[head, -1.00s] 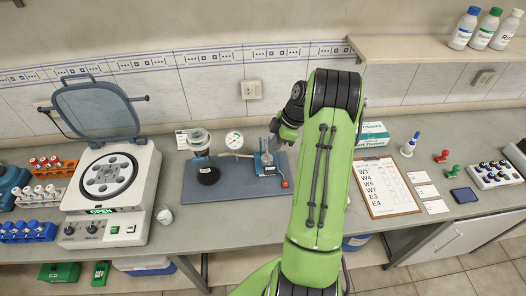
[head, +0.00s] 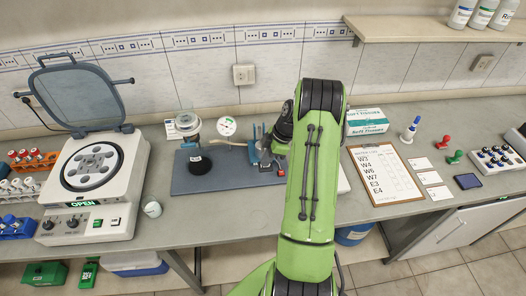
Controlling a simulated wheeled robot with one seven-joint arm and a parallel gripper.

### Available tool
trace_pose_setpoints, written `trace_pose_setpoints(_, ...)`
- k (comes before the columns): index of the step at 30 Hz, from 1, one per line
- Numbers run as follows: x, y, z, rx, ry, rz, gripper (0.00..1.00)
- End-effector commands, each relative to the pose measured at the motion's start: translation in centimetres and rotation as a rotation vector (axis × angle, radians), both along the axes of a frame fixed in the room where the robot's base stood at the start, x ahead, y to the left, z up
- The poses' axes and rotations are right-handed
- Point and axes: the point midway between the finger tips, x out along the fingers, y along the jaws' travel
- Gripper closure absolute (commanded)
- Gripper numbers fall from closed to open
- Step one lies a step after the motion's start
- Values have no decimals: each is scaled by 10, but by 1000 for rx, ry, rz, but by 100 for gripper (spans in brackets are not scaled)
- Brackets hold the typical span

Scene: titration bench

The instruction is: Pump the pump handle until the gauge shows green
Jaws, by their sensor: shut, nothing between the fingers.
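The pump (head: 254,151), with blue uprights, stands at the right end of a dark blue-grey mat. A small red end (head: 281,172), possibly the tip of the pump handle, shows low at its right; the rest of the handle is hard to make out. The gauge (head: 227,126) is a round white dial left of the pump; its needle and coloured zone are too small to read. My gripper (head: 266,152) is shut and empty, pointing down at the pump. It overlaps the pump in the picture, and I cannot tell whether it touches. My wrist hides the pump's right side.
A flask-like vessel with a black base (head: 199,164) stands on the mat (head: 225,180), with a pale hose toward the pump. A centrifuge (head: 95,190) with raised lid is at left. A clipboard (head: 384,198) and tissue box (head: 367,122) lie right of my arm.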

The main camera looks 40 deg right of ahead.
Motion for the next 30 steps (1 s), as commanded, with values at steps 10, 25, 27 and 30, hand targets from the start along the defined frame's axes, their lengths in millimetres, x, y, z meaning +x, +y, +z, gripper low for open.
trace_pose_setpoints(10,-2,0,-9,3,8,-3,100)
trace_pose_setpoints(25,-2,-1,26,0,6,-4,100)
trace_pose_setpoints(27,-1,-1,35,0,5,-4,100)
trace_pose_setpoints(30,-1,-1,47,-1,5,-3,100)
